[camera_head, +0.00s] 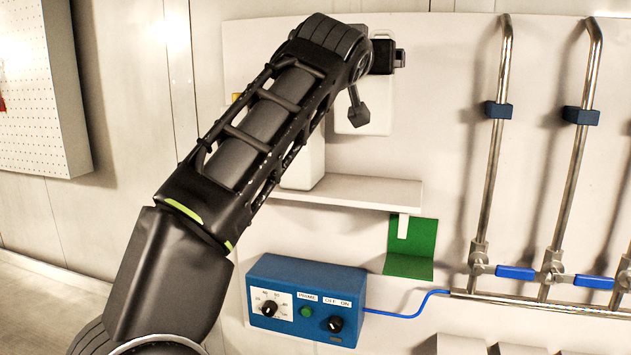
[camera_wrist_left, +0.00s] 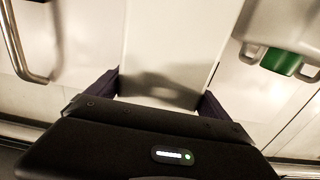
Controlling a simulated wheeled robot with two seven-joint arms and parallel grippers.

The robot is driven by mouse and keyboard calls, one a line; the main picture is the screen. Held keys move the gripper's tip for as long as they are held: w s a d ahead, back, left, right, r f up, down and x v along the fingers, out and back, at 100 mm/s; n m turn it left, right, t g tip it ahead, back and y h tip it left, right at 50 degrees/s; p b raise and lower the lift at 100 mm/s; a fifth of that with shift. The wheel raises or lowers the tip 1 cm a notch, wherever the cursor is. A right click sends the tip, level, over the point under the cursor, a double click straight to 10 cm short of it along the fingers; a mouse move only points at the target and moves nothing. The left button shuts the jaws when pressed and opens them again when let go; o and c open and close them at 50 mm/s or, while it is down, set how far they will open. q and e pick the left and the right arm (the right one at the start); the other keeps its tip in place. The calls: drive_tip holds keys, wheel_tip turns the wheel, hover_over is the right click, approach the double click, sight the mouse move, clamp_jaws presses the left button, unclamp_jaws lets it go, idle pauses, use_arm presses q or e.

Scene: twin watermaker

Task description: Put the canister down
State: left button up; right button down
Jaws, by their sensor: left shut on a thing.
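A white canister (camera_head: 365,118) shows below my left wrist in the head view, in front of the pale panel. Its lower edge appears above the shelf (camera_head: 365,192), with a gap in the picture. My left gripper (camera_head: 384,56) is mostly hidden behind my own arm. In the left wrist view, the gripper (camera_wrist_left: 160,98) is shut on the pale canister (camera_wrist_left: 172,45), with a dark finger on each side. My right gripper is in neither view.
A second white container (camera_head: 305,165) is at the shelf's left, partly behind my arm. A green bracket (camera_head: 410,250) and blue control box (camera_head: 305,298) are below the shelf. Steel pipes (camera_head: 490,150) stand at right. The shelf's right part looks clear.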

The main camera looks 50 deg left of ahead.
sight(363, 93)
use_arm(q)
drive_tip(key=shift+s+d+r, duration=0.1)
drive_tip(key=shift+s+r, duration=0.1)
wheel_tip(363, 93, down, 5)
drive_tip(key=shift+f+b, duration=0.15)
drive_tip(key=shift+b, duration=0.9)
drive_tip(key=shift+f, duration=0.25)
drive_tip(key=shift+f, duration=2.1)
drive_tip(key=shift+f+b, duration=0.15)
drive_tip(key=shift+b, duration=0.25)
